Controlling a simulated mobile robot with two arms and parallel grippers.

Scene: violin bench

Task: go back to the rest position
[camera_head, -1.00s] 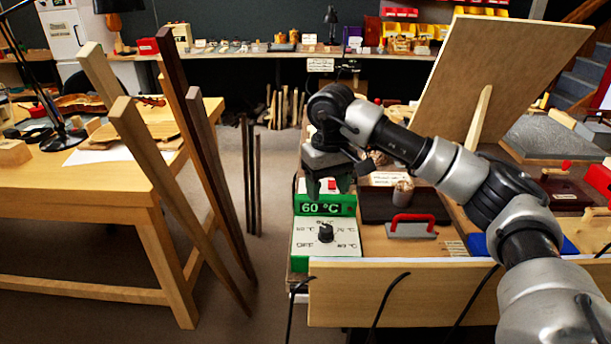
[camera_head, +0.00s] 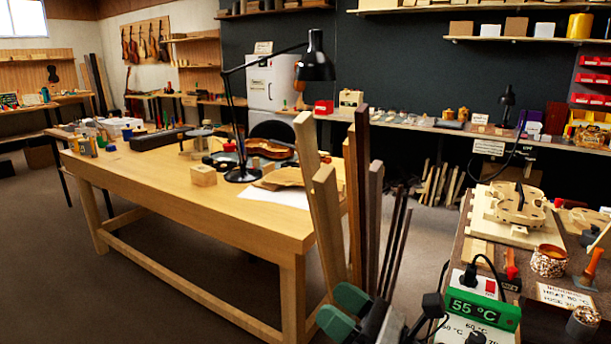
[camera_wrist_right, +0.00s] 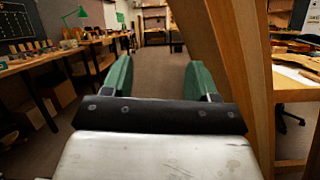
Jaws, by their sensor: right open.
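My right gripper (camera_head: 343,310) is at the bottom of the head view, low in front of the upright wooden strips (camera_head: 328,222). Its two green fingers are apart with nothing between them. The right wrist view shows the same open fingers (camera_wrist_right: 160,78) pointing along the floor, with a large wooden strip (camera_wrist_right: 228,70) close by on the right. My left gripper is in neither view.
The wooden workbench (camera_head: 215,200) stands left, with a black desk lamp (camera_head: 315,62) and violin parts. At right are the heater box with a green 55 °C display (camera_head: 480,308), a patterned pot (camera_head: 549,260) and a wooden jig (camera_head: 515,205). Floor (camera_head: 170,270) shows beneath the workbench.

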